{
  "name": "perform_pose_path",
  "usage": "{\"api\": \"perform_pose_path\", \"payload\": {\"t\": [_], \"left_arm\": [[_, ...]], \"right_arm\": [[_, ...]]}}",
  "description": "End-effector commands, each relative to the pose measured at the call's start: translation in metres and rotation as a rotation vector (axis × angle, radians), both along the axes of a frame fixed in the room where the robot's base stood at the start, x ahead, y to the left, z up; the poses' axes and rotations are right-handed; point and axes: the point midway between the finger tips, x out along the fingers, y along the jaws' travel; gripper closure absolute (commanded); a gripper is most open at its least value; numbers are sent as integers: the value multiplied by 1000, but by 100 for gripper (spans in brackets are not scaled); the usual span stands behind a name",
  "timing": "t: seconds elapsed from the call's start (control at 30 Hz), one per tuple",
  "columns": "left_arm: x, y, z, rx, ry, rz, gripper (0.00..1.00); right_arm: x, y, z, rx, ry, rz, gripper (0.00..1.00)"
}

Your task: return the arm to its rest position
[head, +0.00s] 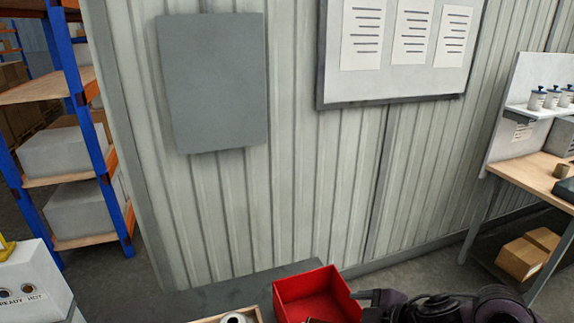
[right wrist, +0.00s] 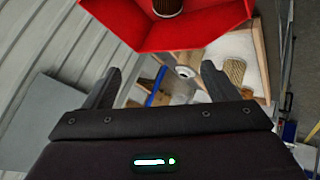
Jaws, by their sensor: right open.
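My right gripper (head: 368,302) shows at the bottom of the head view, just right of the red bin (head: 300,284). In the right wrist view the two fingers of this gripper (right wrist: 158,88) are spread wide with nothing between them. The red bin (right wrist: 115,18) lies beyond the fingers at the top of that view, with a brown pleated cartridge (right wrist: 168,7) in it. My left gripper is in neither view.
Next to the bin is a wooden tray (head: 258,314) with a white round part (head: 235,318). The wrist view shows a tan cartridge (right wrist: 235,70) there. Behind stands a corrugated wall (head: 290,180); a workbench (head: 535,180) is at right, shelving (head: 75,95) at left.

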Motion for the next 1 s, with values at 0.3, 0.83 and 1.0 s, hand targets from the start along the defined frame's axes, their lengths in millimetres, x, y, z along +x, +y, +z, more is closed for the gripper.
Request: {"api": "perform_pose_path", "payload": {"t": [0.3,0.83,1.0], "left_arm": [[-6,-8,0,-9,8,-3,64],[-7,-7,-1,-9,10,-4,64],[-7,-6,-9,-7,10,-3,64]], "right_arm": [[-14,28,1,185,-30,-501,19],[-148,-56,-72,105,579,-1165,19],[-136,-55,-128,86,593,-1163,19]]}}
